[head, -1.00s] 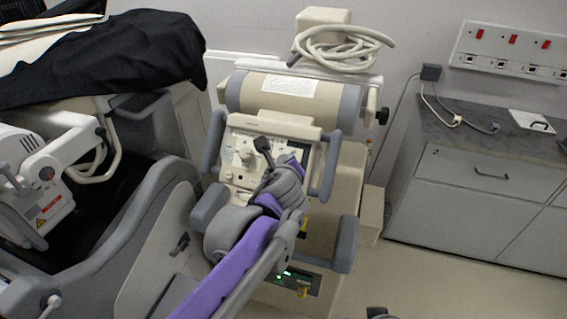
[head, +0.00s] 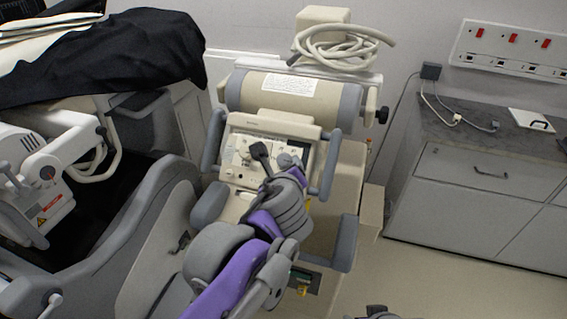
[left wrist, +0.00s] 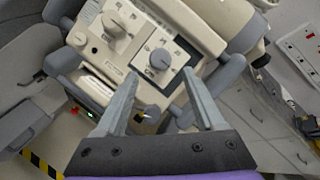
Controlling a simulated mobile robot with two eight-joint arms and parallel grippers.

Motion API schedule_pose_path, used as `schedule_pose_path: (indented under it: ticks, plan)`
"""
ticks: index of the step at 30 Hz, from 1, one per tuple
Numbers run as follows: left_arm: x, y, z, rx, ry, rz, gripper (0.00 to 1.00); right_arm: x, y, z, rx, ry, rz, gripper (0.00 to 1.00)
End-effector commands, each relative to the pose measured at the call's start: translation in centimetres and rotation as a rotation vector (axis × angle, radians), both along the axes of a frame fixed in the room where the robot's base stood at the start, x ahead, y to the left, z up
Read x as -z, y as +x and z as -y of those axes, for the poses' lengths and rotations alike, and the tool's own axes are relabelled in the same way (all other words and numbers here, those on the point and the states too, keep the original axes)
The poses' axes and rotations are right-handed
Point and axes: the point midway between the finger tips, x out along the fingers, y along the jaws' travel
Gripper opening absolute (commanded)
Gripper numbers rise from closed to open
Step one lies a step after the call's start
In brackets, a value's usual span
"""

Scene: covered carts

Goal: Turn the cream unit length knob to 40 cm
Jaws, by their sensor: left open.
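The cream unit (head: 292,95) stands in the middle of the head view, with a sloping control panel on its front. In the left wrist view its panel shows two pale round knobs on square plates. One knob (left wrist: 160,59) lies between and just beyond my left fingers; the other knob (left wrist: 113,23) is farther up and left. Their scale marks are too small to read, so I cannot tell which is length. My left gripper (left wrist: 160,76) is open and empty, its fingers either side of the nearer knob in the picture. In the head view my left gripper (head: 262,153) partly covers the panel.
Grey handles (head: 331,162) flank the panel. A coiled pale hose (head: 335,48) lies on top of the unit. A black cover (head: 110,55) drapes equipment at the left. A grey cabinet (head: 475,190) stands right, with bare floor in front of it.

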Motion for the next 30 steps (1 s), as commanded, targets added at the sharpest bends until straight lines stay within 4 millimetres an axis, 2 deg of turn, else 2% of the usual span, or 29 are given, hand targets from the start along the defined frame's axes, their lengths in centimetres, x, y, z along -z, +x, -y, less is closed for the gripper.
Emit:
schedule_pose_path:
  ticks: [3,9,25,28,30]
  plan:
    - [-1.1,-2.1,0.0,0.004,0.000,0.001,0.71,-0.2,0.0,0.0,0.000,0.000,0.001,0.71]
    - [-2.0,-3.9,0.0,0.001,0.001,0.001,0.71,-0.3,0.1,0.0,0.000,0.000,0.001,0.71]
    - [-2.1,-4.1,-0.2,-0.005,-0.004,-0.002,0.71,-0.3,0.1,0.0,0.000,0.000,0.001,0.71]
    - [-1.1,-4.4,-1.6,-0.065,-0.070,-0.027,0.71,-0.4,0.1,0.0,0.000,0.000,0.002,0.71]
    - [0.6,-5.1,-3.8,-0.172,-0.186,-0.069,0.71,-0.6,0.2,0.0,0.000,0.000,0.003,0.71]
